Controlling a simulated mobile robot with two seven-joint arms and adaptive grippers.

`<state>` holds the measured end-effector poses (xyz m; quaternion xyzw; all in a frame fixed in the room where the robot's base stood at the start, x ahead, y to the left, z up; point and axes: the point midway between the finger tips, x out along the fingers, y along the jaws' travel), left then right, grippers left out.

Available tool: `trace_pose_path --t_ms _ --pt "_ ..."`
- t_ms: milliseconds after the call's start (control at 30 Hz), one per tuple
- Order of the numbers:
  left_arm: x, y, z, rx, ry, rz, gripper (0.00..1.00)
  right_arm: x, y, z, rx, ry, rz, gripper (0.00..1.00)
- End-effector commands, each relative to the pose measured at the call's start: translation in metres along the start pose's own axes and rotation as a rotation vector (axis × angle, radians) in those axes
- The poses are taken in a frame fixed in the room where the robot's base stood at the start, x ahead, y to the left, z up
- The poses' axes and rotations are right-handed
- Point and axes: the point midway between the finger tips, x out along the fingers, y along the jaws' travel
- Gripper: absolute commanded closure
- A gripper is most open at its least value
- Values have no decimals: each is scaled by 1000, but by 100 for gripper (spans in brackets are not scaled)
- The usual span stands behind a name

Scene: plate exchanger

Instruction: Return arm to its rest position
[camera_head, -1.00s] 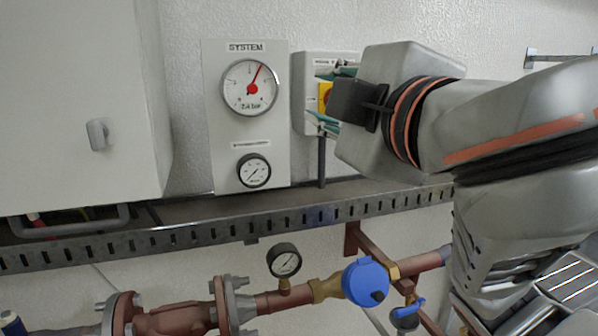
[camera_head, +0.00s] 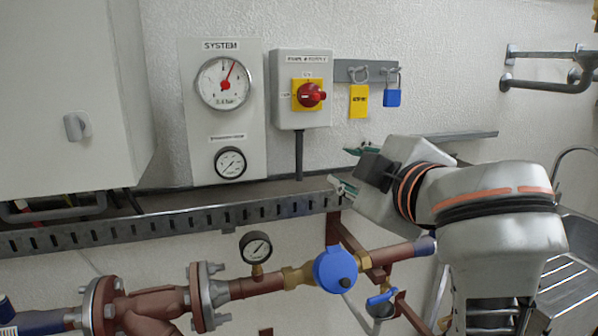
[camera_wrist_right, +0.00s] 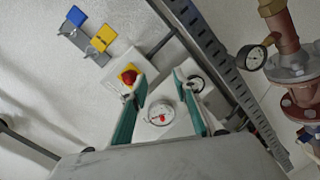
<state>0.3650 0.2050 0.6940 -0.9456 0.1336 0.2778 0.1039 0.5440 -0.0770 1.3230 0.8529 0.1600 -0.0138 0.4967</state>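My right gripper (camera_head: 348,168) is in front of the wall, below and to the right of the pump switch box (camera_head: 286,113). Its fingers are apart, with nothing between them in contact. In the right wrist view, the gripper (camera_wrist_right: 159,76) shows two green fingers spread open, with the panel beyond them. The red rotary knob (camera_head: 311,95) on its yellow plate is uncovered, and no finger touches it. It also shows near the left finger in the wrist view (camera_wrist_right: 129,76). My left gripper is not in view.
A cable tray (camera_head: 180,221) runs along the wall close to the right gripper. Below are pipes with a blue-capped valve (camera_head: 334,271) and a gauge (camera_head: 256,247). A yellow tag (camera_head: 359,101) and a blue padlock (camera_head: 392,97) hang on a rack. The gauge panel (camera_head: 198,128) is left.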

Motion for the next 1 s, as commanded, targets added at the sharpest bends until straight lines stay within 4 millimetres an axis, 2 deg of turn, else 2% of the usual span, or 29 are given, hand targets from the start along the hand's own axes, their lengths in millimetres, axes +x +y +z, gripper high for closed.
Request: trace_pose_path --t_ms 33,200,333,467,667,800,1000 --pt "0 0 0 -1 0 1 66 9 -17 22 45 -32 -29 70" --pt "0 2 -1 -3 1 2 66 27 -65 91 177 -135 -84 70" --pt "0 2 -1 -3 1 2 66 32 -105 146 260 -228 -114 70" --pt "0 3 -1 -4 1 3 66 26 -146 202 324 -330 -135 70" --pt "0 3 -1 -5 1 3 66 -1 -210 285 381 -497 -157 70" --pt "0 3 -1 -5 1 3 66 -34 -252 341 386 -618 -167 70" --pt "0 3 0 -5 0 3 66 -92 -300 406 353 -772 -181 70"
